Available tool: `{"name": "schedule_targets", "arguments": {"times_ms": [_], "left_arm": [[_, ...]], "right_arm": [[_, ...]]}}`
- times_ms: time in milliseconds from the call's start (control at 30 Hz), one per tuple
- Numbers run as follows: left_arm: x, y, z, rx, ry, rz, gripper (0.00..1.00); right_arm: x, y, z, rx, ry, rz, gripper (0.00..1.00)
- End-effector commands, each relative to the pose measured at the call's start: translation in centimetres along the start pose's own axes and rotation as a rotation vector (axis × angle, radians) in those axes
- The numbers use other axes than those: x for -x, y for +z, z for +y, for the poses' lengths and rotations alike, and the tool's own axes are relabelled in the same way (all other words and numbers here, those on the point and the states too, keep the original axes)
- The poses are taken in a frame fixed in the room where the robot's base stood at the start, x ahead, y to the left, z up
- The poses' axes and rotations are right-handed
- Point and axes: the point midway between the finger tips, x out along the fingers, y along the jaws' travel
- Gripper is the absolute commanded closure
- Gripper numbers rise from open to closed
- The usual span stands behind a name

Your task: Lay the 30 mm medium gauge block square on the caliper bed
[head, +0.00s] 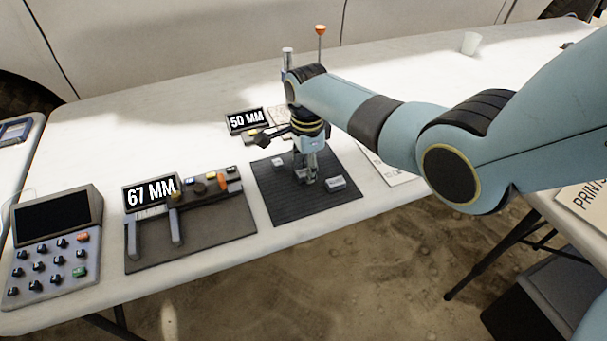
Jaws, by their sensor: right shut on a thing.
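My right gripper (306,177) points down over the dark ribbed mat (268,202). It is shut on a small grey gauge block, mostly hidden by the fingers; its marking cannot be read. One grey block (336,183) lies on the mat just right of the gripper, and another (278,162) lies to its left, near the back edge. The caliper (175,205) stands left of the mat on a grey-brown bed (205,234), its display reading 67 MM. No block lies on the open front part of the bed. My left gripper is out of view.
A second display (246,121) reading 50 MM stands behind the mat. A grey keypad box (52,245) is at the far left. An orange-topped post (320,45) rises behind my right wrist. A white cup (469,43) stands at the back right.

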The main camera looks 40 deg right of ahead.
Motion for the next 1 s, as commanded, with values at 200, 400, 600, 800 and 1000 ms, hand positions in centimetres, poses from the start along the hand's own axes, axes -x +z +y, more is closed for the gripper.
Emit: {"name": "schedule_targets", "arguments": {"times_ms": [200,400,600,800,1000], "left_arm": [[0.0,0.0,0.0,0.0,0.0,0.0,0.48],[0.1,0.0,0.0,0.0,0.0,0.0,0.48],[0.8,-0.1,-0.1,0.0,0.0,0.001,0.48],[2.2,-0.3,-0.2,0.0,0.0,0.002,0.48],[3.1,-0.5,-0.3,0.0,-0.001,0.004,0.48]], "right_arm": [[0.0,0.0,0.0,0.0,0.0,0.0,1.0],[0.4,0.0,0.0,0.0,0.0,0.0,1.0],[2.7,0.0,-0.1,0.0,-0.004,0.0,1.0],[5.8,-1.9,2.1,0.001,-0.001,0.004,1.0],[8.6,-4.8,5.6,0.001,-0.001,0.004,1.0]]}}
